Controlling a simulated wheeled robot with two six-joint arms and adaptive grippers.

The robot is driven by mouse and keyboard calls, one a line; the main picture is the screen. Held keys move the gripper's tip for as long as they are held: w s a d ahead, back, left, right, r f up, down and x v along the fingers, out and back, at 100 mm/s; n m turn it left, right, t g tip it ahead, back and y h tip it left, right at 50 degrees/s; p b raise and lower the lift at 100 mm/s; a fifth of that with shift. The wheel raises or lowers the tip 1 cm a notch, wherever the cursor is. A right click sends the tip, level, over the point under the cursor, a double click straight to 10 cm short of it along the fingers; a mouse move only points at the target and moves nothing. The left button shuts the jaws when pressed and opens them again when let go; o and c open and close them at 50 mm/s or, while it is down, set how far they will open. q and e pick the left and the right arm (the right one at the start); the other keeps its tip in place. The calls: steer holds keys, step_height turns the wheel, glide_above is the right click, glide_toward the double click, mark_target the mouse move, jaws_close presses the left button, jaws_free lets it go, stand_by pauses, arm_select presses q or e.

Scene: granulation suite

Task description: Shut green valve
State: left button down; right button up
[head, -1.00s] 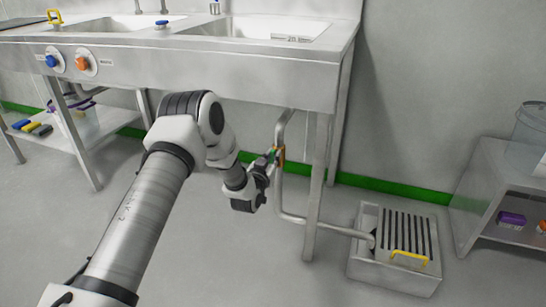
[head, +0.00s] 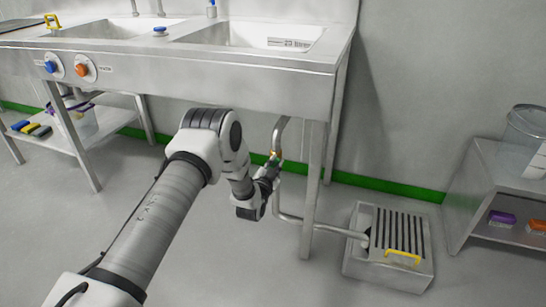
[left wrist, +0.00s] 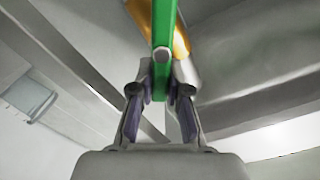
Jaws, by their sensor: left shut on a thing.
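The green valve handle (left wrist: 163,22) is a flat bar with a rounded end, in front of a brass-coloured valve body (left wrist: 181,45) in the left wrist view. In the head view the brass valve body (head: 274,154) sits on the bent drain pipe (head: 279,132) under the sink. My left gripper (head: 272,170) is at the valve, with the handle mostly hidden there. In the left wrist view my left gripper (left wrist: 160,88) is shut on the end of the green handle, one finger on each side. My right gripper is not in view.
A steel sink leg (head: 314,190) stands just right of the valve. The pipe runs down to a floor drain box (head: 390,276) with a yellow handle (head: 403,258). The sink front (head: 200,85) overhangs the arm. A shelf unit (head: 510,175) stands at the right.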

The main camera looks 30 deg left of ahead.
arm_select(q)
steer(key=m+p, duration=0.1)
steer(key=d+m+p, duration=0.1)
steer(key=m, duration=0.1)
steer(key=shift+w+f+m, duration=0.1)
steer(key=shift+f+m, duration=0.1)
steer(key=shift+m, duration=0.1)
steer(key=shift+w+d+f+m+p, duration=0.1)
steer(key=shift+f+m+p, duration=0.35)
steer(key=shift+m, duration=0.9)
steer(key=shift+s+d+f+m+p, duration=0.1)
steer(key=shift+f+m+p, duration=0.35)
steer(key=shift+m, duration=0.95)
steer(key=shift+w+d+f+m+p, duration=0.1)
steer(key=shift+f+m+p, duration=0.35)
steer(key=shift+m, duration=0.9)
steer(key=shift+r, duration=0.1)
steer(key=c, duration=1.1)
jaws_free()
